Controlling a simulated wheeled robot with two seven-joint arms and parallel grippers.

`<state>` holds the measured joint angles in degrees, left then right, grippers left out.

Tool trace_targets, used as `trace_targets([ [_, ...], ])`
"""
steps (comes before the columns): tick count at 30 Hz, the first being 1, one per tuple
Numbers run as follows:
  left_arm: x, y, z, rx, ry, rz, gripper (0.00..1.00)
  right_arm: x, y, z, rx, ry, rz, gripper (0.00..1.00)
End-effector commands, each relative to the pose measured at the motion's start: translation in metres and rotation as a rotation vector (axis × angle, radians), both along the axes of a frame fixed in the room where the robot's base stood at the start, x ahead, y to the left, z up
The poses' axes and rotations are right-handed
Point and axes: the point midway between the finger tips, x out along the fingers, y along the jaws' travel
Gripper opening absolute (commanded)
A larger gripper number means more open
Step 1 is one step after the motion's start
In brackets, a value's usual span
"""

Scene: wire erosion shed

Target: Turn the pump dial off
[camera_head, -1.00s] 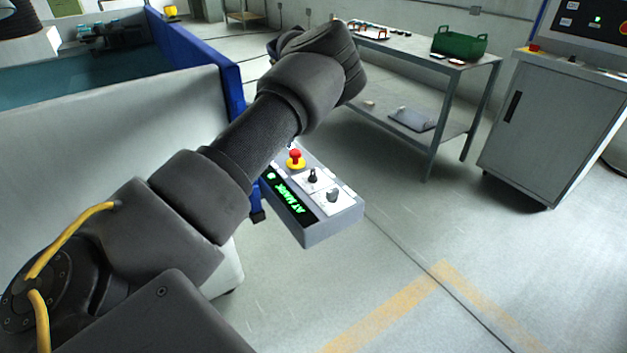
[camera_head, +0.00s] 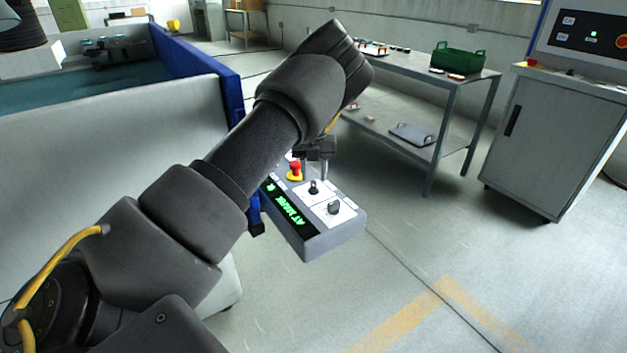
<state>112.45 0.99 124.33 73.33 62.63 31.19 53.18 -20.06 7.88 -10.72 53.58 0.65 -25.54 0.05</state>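A grey control box (camera_head: 335,240) hangs at the blue machine edge in the middle of the head view. It carries a green-lit display (camera_head: 288,207), a red push button (camera_head: 295,169) on a yellow base, a black knob (camera_head: 313,187) and a grey dial (camera_head: 334,208). Any labels are too small to read, so I cannot tell which one is the pump's. My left gripper (camera_head: 324,171) points down just behind the red button and black knob, partly hidden by my forearm. Its finger gap is not clear. I cannot tell whether it touches the box. My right gripper is out of view.
A blue-edged machine tank (camera_head: 200,65) stands at left behind my arm. A grey table (camera_head: 460,75) with a green crate (camera_head: 457,58) stands behind. A grey cabinet (camera_head: 540,140) with a control panel is at right. The floor in front is clear.

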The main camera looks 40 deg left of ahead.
Motion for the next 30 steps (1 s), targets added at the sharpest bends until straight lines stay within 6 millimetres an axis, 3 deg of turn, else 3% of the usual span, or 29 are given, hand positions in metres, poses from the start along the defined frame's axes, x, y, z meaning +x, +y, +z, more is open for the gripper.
trace_targets([
  [6, 0.0, 0.0, -0.024, 0.0, 0.0, 0.0, 0.37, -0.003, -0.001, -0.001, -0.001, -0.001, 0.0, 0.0],
  [17, 0.0, 0.0, -0.029, 0.0, -0.001, 0.0, 0.37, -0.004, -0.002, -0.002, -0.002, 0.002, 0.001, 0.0],
  [26, 0.0, 0.0, -0.029, 0.0, -0.001, 0.0, 0.0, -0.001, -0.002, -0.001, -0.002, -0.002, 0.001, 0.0],
  [30, 0.0, 0.0, -0.029, 0.0, -0.001, -0.001, 0.0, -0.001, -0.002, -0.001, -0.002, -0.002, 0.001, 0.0],
])
